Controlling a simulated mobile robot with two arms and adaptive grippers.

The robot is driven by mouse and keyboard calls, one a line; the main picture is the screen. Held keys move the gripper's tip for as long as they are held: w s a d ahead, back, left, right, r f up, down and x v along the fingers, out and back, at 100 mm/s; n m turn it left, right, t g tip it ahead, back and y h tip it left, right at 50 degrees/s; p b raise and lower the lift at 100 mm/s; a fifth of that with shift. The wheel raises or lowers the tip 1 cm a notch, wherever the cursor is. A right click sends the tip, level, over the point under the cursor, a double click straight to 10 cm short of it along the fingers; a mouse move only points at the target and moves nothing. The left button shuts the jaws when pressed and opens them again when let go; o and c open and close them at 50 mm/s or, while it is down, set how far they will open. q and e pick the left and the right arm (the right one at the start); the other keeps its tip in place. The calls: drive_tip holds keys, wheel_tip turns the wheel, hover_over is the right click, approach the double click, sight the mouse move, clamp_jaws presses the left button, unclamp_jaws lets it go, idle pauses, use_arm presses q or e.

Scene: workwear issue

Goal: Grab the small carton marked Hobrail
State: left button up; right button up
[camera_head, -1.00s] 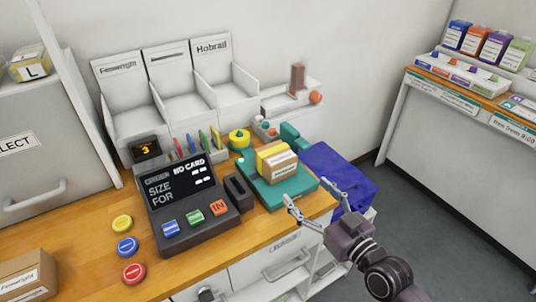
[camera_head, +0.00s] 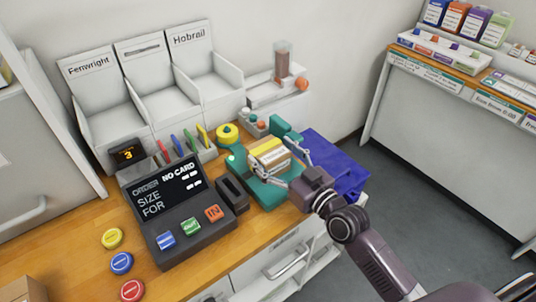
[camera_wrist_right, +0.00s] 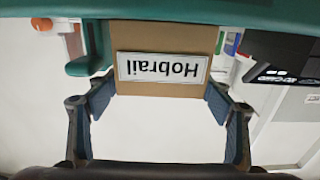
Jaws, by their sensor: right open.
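In the right wrist view the carton (camera_wrist_right: 163,39) shows a white label reading Hobrail, upside down. My right gripper (camera_head: 281,160) is open, with one finger on each side of the carton. In the right wrist view its fingers (camera_wrist_right: 160,100) are spread a little wider than the carton, with gaps at both sides. I cannot tell whether either finger touches it. My left gripper is not in view.
A dark order terminal (camera_head: 180,206) and a black card slot (camera_head: 232,193) stand left of the stand. White bins (camera_head: 150,95), one marked Hobrail, are behind. Three round buttons (camera_head: 122,263) are at the left.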

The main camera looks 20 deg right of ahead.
drive_tip(key=shift+x, duration=1)
drive_tip(key=c, duration=1.1)
